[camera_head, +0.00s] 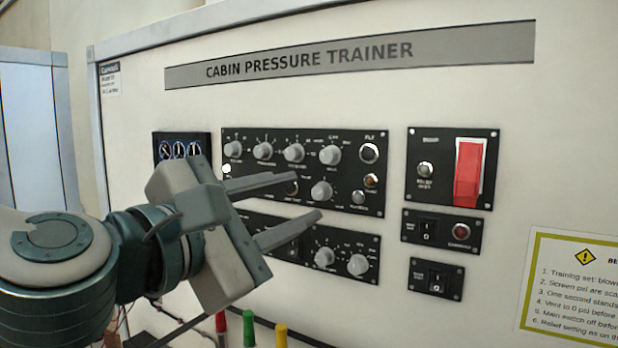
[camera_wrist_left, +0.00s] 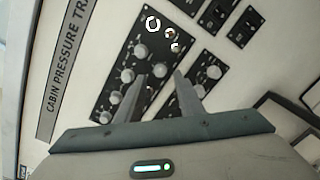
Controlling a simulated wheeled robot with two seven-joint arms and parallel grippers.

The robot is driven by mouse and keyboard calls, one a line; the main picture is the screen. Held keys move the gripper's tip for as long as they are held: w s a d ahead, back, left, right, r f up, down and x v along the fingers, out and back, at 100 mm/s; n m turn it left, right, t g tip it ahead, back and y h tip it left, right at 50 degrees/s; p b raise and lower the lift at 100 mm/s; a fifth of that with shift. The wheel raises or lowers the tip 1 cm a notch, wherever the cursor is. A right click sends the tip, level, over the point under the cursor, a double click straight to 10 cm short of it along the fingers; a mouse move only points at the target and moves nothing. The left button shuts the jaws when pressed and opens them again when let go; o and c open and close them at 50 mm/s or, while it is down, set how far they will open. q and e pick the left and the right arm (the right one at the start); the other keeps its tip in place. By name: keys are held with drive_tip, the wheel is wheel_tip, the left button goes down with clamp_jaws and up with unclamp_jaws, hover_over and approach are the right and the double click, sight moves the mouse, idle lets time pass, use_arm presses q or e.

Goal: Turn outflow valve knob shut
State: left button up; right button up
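The trainer panel carries several grey round knobs, and their small labels are too blurred to tell which is the outflow valve knob. One larger grey knob (camera_head: 321,191) sits in the lower row of the upper black panel. My left gripper (camera_head: 306,197) is open, its two fingers pointing at this knob from the left. In the left wrist view a grey knob (camera_wrist_left: 159,70) shows between the open fingertips (camera_wrist_left: 164,77). The fingers do not look closed on it, and I cannot tell whether they touch it. My right gripper is not in view.
A row of knobs (camera_head: 293,153) lies just above, and two more knobs (camera_head: 324,258) lie below. A red switch guard (camera_head: 468,172) is at the right. Red, green and yellow handles (camera_head: 249,328) stand at the bottom. A yellow-edged notice (camera_head: 572,290) is at the lower right.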

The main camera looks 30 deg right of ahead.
sight(318, 193)
use_arm(q)
drive_tip(key=shift+p+x, duration=0.8)
drive_tip(key=shift+x, duration=1.4)
clamp_jaws()
